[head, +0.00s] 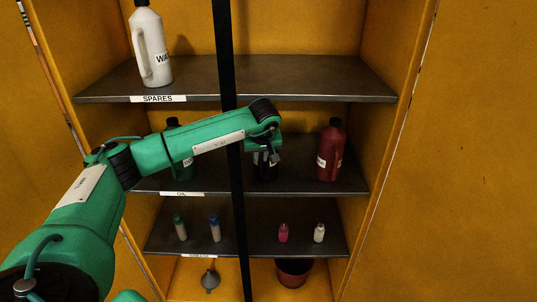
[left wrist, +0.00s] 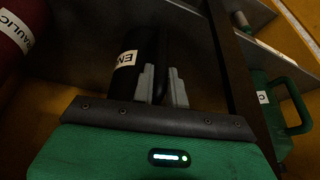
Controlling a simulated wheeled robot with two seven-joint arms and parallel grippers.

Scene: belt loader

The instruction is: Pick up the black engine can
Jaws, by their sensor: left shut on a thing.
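In the left wrist view the can (left wrist: 127,72) shows a white label reading "EN". My left gripper (head: 268,153) reaches in from the left to the can. In the left wrist view its grey fingers (left wrist: 162,86) are shut on the can's dark handle. I cannot tell whether the can's base touches the shelf. My right gripper is not in view.
A red can (head: 330,152) stands right of the black can, a green can (head: 181,165) left. The dark upright bar (head: 229,70) crosses in front of the shelves. A white jug (head: 150,45) stands above; small bottles (head: 283,233) stand below.

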